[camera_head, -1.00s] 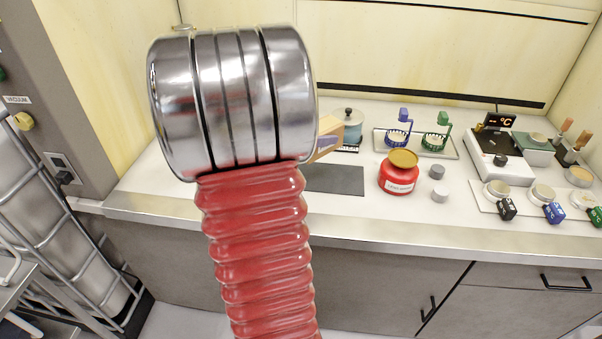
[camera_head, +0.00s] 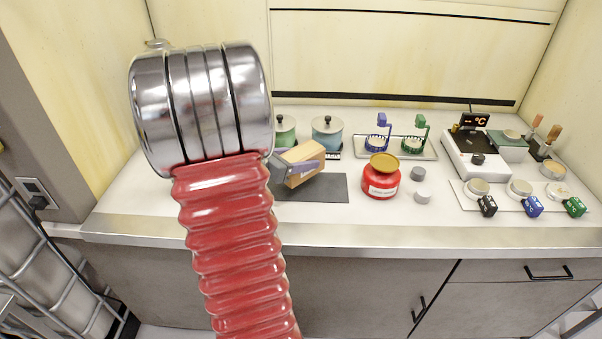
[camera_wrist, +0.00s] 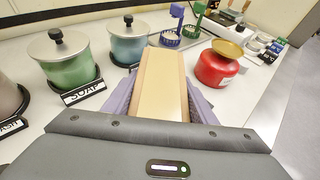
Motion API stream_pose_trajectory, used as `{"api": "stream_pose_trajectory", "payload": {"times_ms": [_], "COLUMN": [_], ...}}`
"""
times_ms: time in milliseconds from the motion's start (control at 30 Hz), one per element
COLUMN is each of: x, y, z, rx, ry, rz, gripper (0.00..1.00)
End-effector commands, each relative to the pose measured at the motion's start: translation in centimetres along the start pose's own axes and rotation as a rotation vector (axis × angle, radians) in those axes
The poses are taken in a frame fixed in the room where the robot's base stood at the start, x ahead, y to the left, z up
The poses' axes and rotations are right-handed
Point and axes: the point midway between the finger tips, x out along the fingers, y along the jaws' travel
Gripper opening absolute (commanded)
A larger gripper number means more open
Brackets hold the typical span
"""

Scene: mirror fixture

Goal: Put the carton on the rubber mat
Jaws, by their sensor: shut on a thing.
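The carton (camera_head: 303,161) is a tan box held between the purple-grey fingers of my gripper (camera_head: 312,167). In the wrist view the carton (camera_wrist: 163,84) lies lengthwise between both fingers, with my gripper (camera_wrist: 162,100) shut on it. The rubber mat (camera_head: 318,188) is a dark grey rectangle flat on the counter. In the head view the carton appears tilted and overlaps the mat's back left part; its exact height above the mat is hard to tell. The mat's left end is hidden behind my arm, and the mat does not show clearly in the wrist view.
A red jar (camera_head: 382,178) with a gold lid stands just right of the mat, with small grey cylinders beside it. A green pot (camera_head: 285,131) and a blue pot (camera_head: 327,131) stand behind. The counter's front edge (camera_head: 400,238) is clear.

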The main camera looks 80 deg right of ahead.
Motion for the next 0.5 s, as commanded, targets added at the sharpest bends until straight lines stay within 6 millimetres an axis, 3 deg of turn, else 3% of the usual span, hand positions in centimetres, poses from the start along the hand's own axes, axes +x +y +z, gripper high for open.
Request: {"api": "stream_pose_trajectory", "payload": {"times_ms": [500], "x": [0.64], "y": [-0.04], "z": [-1.31], "rx": [-0.001], "ry": [-0.001], "rz": [-0.002], "gripper": [0.22]}}
